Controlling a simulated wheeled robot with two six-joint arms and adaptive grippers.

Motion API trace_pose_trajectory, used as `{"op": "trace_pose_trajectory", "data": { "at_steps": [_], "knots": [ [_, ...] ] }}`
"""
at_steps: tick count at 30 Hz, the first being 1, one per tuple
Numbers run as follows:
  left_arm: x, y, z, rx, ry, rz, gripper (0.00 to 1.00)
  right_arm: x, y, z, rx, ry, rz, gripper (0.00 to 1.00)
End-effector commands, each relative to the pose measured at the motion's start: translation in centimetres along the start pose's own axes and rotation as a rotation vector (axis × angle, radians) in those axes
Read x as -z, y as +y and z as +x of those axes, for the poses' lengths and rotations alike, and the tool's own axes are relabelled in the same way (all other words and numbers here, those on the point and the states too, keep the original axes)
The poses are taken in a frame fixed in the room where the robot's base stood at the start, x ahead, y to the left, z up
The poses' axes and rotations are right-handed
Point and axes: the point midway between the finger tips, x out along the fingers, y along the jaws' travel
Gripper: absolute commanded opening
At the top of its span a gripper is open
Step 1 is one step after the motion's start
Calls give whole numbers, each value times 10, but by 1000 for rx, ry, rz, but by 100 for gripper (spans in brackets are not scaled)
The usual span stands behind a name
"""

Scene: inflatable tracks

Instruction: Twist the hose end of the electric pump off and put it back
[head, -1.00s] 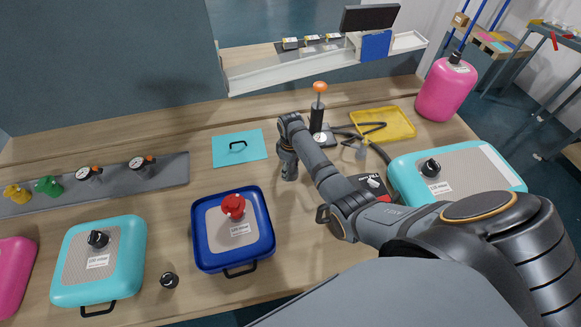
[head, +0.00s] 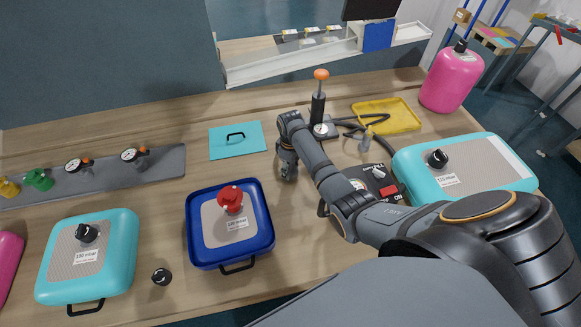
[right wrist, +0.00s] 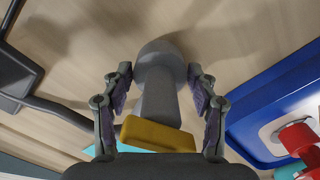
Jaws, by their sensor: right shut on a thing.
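The electric pump looks to be the black box with a red ON switch and grey knob (head: 378,174), partly hidden behind my right arm. A black hose (head: 350,122) lies behind it. My right gripper (head: 287,174) is left of the pump, close over the bench. My left gripper is not in view.
A blue case with a red knob (head: 214,262) stands left of and in front of my right gripper. Teal cases stand right (head: 485,150) and front left (head: 60,262). A hand pump with an orange top (head: 320,75) stands behind.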

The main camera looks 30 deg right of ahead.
Motion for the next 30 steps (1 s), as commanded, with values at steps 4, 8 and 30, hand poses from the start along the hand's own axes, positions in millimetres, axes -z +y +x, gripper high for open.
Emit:
{"op": "trace_pose_trajectory", "data": {
  "at_steps": [4, 8, 30],
  "knots": [
    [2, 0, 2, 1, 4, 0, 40, 0, 0, 4, 0, 0, 0, 20],
    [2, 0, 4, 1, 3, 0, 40, 0, 0, 6, 0, 0, 0, 20],
    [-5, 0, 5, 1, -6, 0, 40, 0, 0, 9, 0, 0, 0, 86]
  ]
}}
